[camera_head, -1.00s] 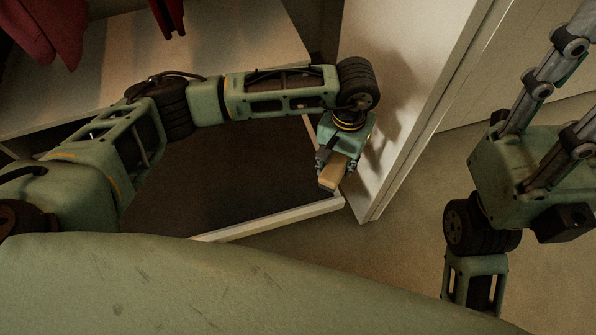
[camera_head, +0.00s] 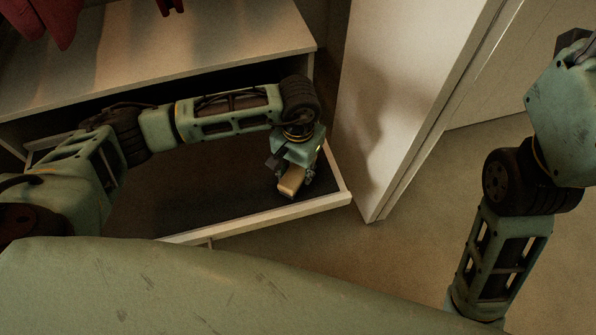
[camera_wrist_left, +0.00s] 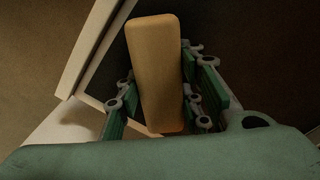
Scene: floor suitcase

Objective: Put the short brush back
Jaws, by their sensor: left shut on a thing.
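The short brush (camera_head: 291,183) is a tan block, seen at the tip of my left gripper (camera_head: 296,182). In the left wrist view the brush (camera_wrist_left: 156,70) sits between the fingers of my left gripper (camera_wrist_left: 160,100), which are shut on it. The gripper points down over the right part of an open drawer (camera_head: 285,216) with a dark floor. I cannot tell whether the brush touches the drawer floor. My right arm is at the right edge, with its gripper fingers out of view.
The drawer slides out under a pale cabinet top (camera_head: 230,45). A white panel (camera_head: 400,90) stands upright just right of the drawer. Red cloth (camera_head: 48,18) hangs at the top left. The floor (camera_head: 400,255) in front is clear.

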